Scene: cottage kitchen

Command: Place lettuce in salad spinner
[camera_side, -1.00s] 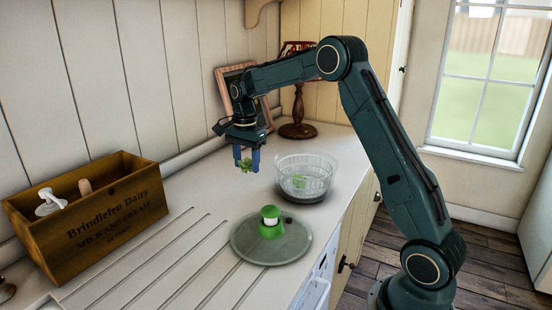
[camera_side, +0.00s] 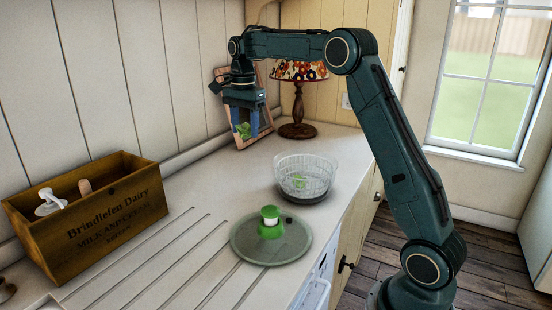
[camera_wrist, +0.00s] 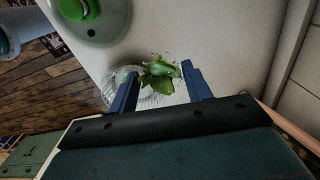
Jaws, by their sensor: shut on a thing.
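My gripper (camera_side: 244,122) is shut on the green lettuce (camera_side: 243,130) and holds it in the air above the worktop, left of and higher than the salad spinner in the side view. In the wrist view the lettuce (camera_wrist: 160,72) sits between the two blue fingers. The clear salad spinner bowl (camera_side: 307,175) stands open on the worktop, with something green visible inside it. In the wrist view the bowl (camera_wrist: 120,82) is partly hidden behind the lettuce and a finger. The spinner lid (camera_side: 290,246), with its green knob, lies flat on the worktop in front of the bowl.
A wooden crate (camera_side: 95,232) holding a white pump bottle stands at the left. A lamp (camera_side: 298,107) and a leaning picture frame (camera_side: 263,112) stand behind my gripper. The worktop between crate and bowl is clear.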

